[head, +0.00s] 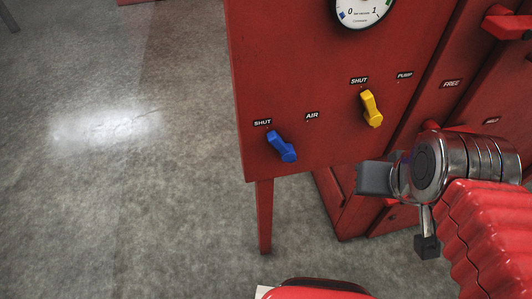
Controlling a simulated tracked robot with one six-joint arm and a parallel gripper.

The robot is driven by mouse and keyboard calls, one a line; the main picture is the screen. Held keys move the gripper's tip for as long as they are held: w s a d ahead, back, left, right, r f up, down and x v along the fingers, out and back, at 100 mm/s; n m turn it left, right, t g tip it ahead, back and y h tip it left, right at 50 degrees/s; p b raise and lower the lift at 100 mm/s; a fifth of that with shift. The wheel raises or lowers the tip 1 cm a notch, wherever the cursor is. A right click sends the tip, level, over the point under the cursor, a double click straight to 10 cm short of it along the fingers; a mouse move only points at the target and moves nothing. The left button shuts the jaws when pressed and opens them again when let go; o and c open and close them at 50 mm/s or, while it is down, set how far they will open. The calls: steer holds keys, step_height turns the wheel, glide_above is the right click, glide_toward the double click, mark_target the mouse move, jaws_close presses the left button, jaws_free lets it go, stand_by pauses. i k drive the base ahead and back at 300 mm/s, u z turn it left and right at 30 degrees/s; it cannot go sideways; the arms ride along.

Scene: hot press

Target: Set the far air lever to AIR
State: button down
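The air lever (282,146) is a blue handle low on the red panel (310,60) in the head view. Its upper end sits just under the SHUT label (263,122), and its handle slants down to the right. The AIR label (312,115) is to the right of that SHUT label. My gripper (401,212) is right of and below the blue lever, apart from it. Its two dark fingertips are spread apart with nothing between them.
A yellow lever (371,108) sits right of the blue one, between it and my arm, under its own SHUT label and near a PUMP label (404,75). A round gauge (362,10) is above. A red leg (265,215) stands below the panel. Open floor lies left.

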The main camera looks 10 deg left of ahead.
mark_target(287, 152)
steer(key=k, duration=1.6)
steer(key=u, duration=1.25)
steer(key=i, duration=1)
